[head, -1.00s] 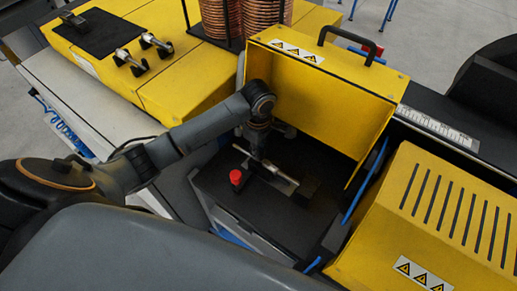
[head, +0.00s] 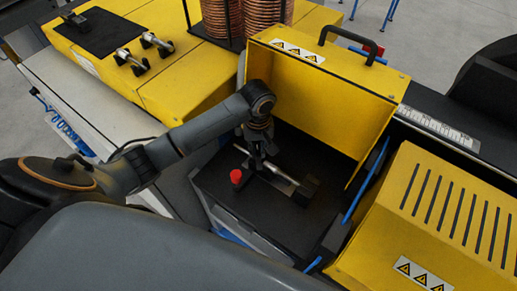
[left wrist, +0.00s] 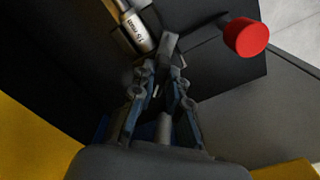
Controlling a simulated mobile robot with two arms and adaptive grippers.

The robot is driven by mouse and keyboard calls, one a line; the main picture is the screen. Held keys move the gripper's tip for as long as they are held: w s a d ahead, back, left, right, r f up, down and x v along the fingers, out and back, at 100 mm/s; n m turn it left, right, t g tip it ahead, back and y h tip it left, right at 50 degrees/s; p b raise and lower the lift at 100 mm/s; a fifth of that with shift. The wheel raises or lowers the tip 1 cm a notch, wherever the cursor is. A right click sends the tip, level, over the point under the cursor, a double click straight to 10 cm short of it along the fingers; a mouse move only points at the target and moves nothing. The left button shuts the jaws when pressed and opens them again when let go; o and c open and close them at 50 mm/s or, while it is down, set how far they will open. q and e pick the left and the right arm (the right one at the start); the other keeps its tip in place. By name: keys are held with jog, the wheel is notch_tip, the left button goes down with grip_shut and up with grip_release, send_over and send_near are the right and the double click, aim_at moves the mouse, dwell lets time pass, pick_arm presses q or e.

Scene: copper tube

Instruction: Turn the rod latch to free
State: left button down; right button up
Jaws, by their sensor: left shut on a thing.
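The silver rod latch (head: 281,174) lies slantwise on the dark bed under the raised yellow cover in the head view. Its barrel, with a printed "15 mm" label (left wrist: 138,32), shows at the top of the left wrist view. My left gripper (head: 257,167) comes down over the rod's upper left part. In the left wrist view its fingers (left wrist: 164,78) are close together, shut on a small grey part of the latch (left wrist: 170,45) beside the barrel. The exact contact is dark and partly hidden by the fingers. My right gripper is not in view.
A red button (head: 236,176) stands close to the left of the gripper; it also shows in the left wrist view (left wrist: 246,37). The yellow cover (head: 325,85) stands behind the bed. A slotted yellow housing (head: 440,215) is at right. The bed's front is clear.

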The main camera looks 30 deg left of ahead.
aim_at(257, 152)
pick_arm(q)
jog(key=m, duration=0.4)
jog(key=shift+a+m, duration=0.1)
jog(key=shift+m, duration=2.1)
jog(key=c, duration=1.3)
grip_release()
notch_tip(257, 152, up, 12)
